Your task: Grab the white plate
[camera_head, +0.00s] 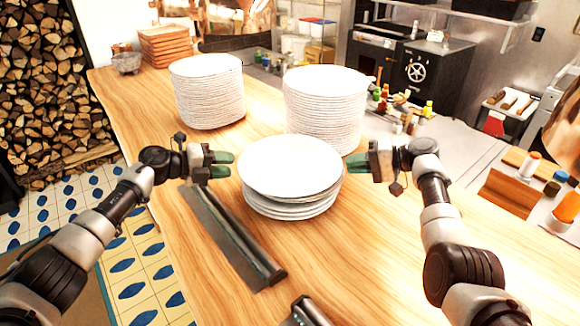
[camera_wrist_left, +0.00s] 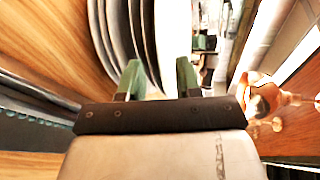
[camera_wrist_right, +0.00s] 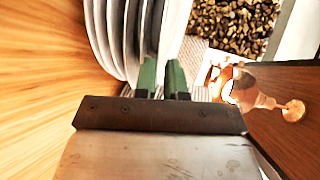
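A short stack of white plates (camera_head: 289,209) stands on the wooden counter, with a white top plate (camera_head: 290,165) sitting slightly off-line from those below. My left gripper (camera_head: 234,164) is open at the left edge of this stack; the left wrist view shows a wide gap between its green fingers (camera_wrist_left: 158,78) near the rims. My right gripper (camera_head: 347,163) is at the right edge of the top plate. Its fingers (camera_wrist_right: 162,78) are close together with a narrow gap; whether the rim is clamped between them is unclear.
Two taller plate stacks stand behind, one at left (camera_head: 208,95) and one at right (camera_head: 325,110). A dark flat bar (camera_head: 235,238) lies in front of the short stack. Bottles and jars (camera_head: 400,105) stand at the right back. Bare counter (camera_head: 345,260) shows at front right.

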